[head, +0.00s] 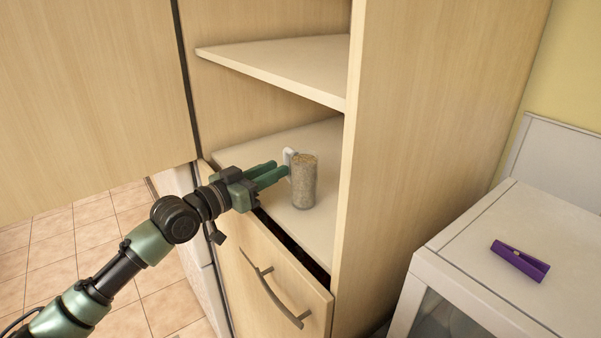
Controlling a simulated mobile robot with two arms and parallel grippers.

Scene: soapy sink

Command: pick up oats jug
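The oats jug (304,181) is a clear cylinder filled with tan oats, with a pale handle on its left side. It stands upright on the lower shelf (323,232) of an open wooden cabinet, near the right wall. My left gripper (280,172) comes in from the left with its green fingers pointing at the jug's handle side. A small gap shows between the two fingers. The fingertips are right beside the jug; I cannot tell whether they touch it. My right gripper is out of view.
An upper shelf (285,65) hangs above the jug. The cabinet's side panel (430,130) stands close on the right. A drawer (270,285) with a curved handle sits below, slightly open. A purple object (519,261) lies on a white surface (460,240) at the right.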

